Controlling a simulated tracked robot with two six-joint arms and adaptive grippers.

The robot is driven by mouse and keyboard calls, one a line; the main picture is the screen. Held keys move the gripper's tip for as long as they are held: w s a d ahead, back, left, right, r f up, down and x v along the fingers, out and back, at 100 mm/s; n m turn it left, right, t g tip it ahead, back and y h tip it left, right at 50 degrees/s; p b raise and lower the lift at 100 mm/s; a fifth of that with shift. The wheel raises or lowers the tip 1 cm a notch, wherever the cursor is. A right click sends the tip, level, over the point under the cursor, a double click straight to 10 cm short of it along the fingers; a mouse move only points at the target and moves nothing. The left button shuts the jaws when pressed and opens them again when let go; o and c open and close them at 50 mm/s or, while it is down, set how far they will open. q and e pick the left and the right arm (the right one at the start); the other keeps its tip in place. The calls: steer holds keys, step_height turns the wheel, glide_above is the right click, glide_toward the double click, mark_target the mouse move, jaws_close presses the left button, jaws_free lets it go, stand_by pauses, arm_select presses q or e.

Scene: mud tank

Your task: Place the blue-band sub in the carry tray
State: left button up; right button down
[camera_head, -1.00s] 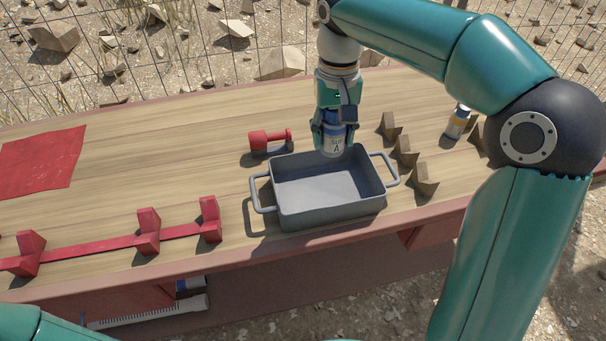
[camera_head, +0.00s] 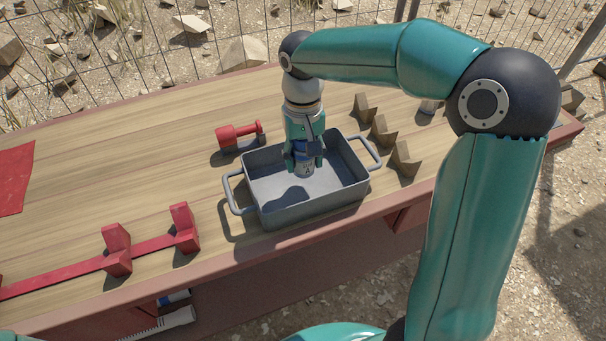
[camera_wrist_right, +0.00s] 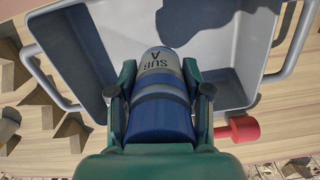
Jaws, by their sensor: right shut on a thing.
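The blue-band sub (camera_head: 304,170) is a bottle with a pale "SUB A" label, also seen in the right wrist view (camera_wrist_right: 161,112). My right gripper (camera_head: 304,163) is shut on it, its fingers (camera_wrist_right: 160,75) on either side of the body. The grey carry tray (camera_head: 315,208) has a loop handle at each end and stands near the table's front edge. The sub is held label end down, inside the tray's outline. I cannot tell whether it touches the floor, where a shadow lies. My left gripper is out of view.
Wooden V-blocks (camera_head: 383,131) stand right of the tray. A red dumbbell-shaped object (camera_head: 240,136) lies behind the tray. A red rack (camera_head: 116,250) and red cloth (camera_head: 14,178) are to the left.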

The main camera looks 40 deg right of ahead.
mark_target(304, 173)
steer(key=shift+f, duration=2.5)
steer(key=shift+f+b, duration=0.15)
steer(key=shift+b, duration=0.15)
steer(key=c, duration=0.5)
jaws_free()
steer(key=r, duration=0.4)
steer(key=r+p, duration=0.1)
steer(key=r, duration=0.3)
steer(key=w+r, duration=0.1)
steer(key=r, duration=0.3)
steer(key=shift+d+r+p, duration=0.15)
steer(key=shift+p, duration=0.25)
